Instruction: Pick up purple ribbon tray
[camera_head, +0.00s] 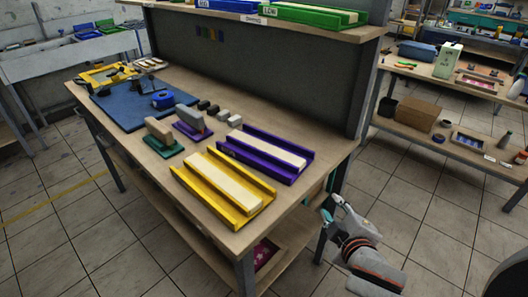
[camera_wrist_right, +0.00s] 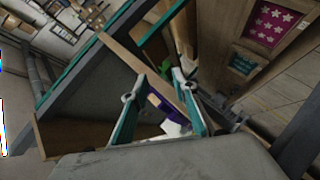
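The purple ribbon tray (camera_head: 285,142) is a long channel with raised side walls and a cream strip along its middle. It lies flat on the wooden table, just behind the yellow tray. My right gripper (camera_head: 333,206) is off the table's right end, apart from the tray and lower right of it. In the right wrist view the two teal fingers (camera_wrist_right: 159,76) are spread with nothing held. A purple piece (camera_wrist_right: 166,106) shows beyond them, probably this tray. My left gripper is not in view.
A yellow tray (camera_head: 193,184) with a cream strip lies in front of the purple one. Stamp blocks on green (camera_head: 165,149) and purple (camera_head: 190,136) bases stand to the left. A grey panel and raised shelf (camera_head: 167,8) rise behind.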

